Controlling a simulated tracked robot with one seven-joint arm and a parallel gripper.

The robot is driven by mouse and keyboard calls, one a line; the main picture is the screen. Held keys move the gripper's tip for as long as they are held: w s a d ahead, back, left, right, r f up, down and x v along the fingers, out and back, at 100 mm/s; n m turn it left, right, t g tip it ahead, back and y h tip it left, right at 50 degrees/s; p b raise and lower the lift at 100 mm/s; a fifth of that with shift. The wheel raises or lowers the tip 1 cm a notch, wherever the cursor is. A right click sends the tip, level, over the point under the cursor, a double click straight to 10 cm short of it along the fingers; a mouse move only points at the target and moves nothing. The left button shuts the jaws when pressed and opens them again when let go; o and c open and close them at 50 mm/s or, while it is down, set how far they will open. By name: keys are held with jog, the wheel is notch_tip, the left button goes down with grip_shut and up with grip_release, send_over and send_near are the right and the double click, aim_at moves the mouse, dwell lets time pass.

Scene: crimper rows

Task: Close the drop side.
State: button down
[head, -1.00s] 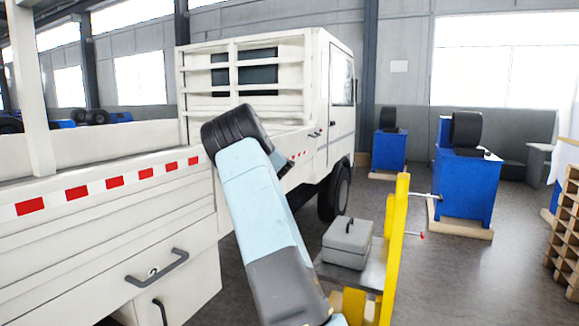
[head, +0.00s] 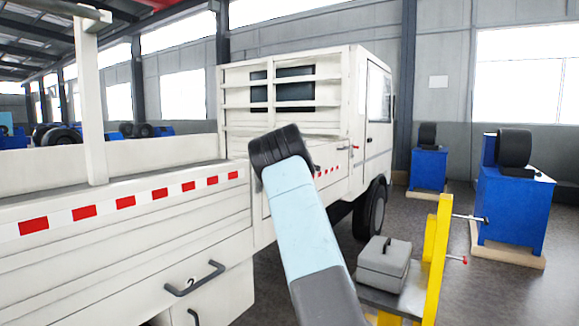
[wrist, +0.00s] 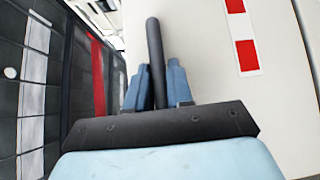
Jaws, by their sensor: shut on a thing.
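The truck's white side panel (head: 130,238), with a strip of red and white tape along its upper part, fills the left of the head view. Whether it stands fully upright is hard to tell there. In the wrist view the white panel (wrist: 205,50) with the tape lies at the right. My gripper (wrist: 158,88) has its blue fingers shut on a dark bar (wrist: 154,45), which runs up between them beside the panel. In the head view my arm hides my gripper and the bar.
A yellow frame (head: 437,255) with a grey case (head: 384,264) on its shelf stands close to the right of my arm. Blue machines (head: 512,210) stand farther right. A dark handle (head: 195,280) sticks out low on the truck. Grey floor lies between cab and machines.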

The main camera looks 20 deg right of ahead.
jog(key=c, duration=1.3)
grip_release()
jog(key=shift+w+a+f, duration=0.1)
jog(key=shift+w+a, duration=0.15)
jog(key=shift+a, duration=0.2)
jog(key=shift+o, duration=1)
jog(key=shift+s+d, duration=0.1)
jog(key=shift+d, duration=0.1)
jog(key=shift+s, duration=0.15)
jog(key=f+v, duration=0.1)
jog(key=v, duration=1.2)
jog(key=shift+s+r, duration=0.25)
jog(key=shift+r, duration=0.15)
